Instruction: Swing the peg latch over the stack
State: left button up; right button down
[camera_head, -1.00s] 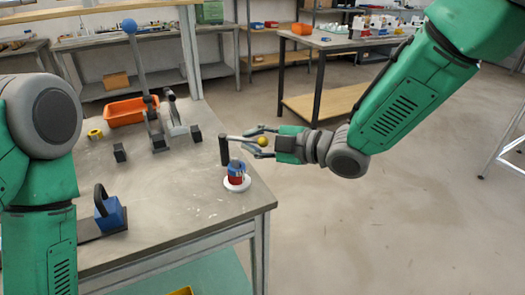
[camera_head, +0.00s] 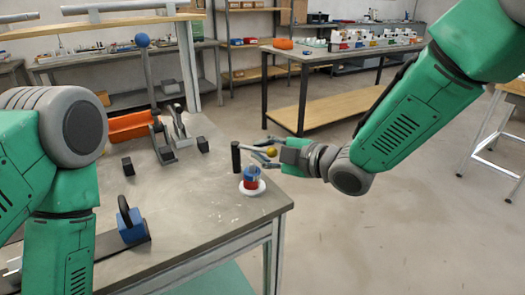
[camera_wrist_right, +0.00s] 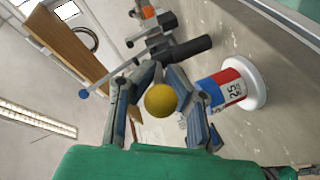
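The peg latch has a dark upright post (camera_head: 236,158) with a light rod running right to a yellow ball (camera_head: 272,151). The stack (camera_head: 251,178), blue over red, stands on a white round base (camera_head: 254,188) just right of the post; the rod points past it. My right gripper (camera_head: 266,150) has its fingers apart on either side of the ball. In the right wrist view the ball (camera_wrist_right: 161,101) lies between the spread fingers, with a gap visible at the left finger. The stack (camera_wrist_right: 222,90) is right of the fingers there. My left gripper is out of view.
The stack stands near the right edge of the grey table (camera_head: 200,225). A blue block with a dark handle (camera_head: 131,226) is at the front left. A lever with a blue ball (camera_head: 142,41) and an orange bin (camera_head: 130,126) stand behind. Floor right of the table is clear.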

jog(key=c, duration=1.6)
grip_release()
jog(key=shift+s+f, duration=0.1)
jog(key=shift+f, duration=0.05)
jog(key=shift+a, duration=0.1)
jog(key=v, duration=1.2)
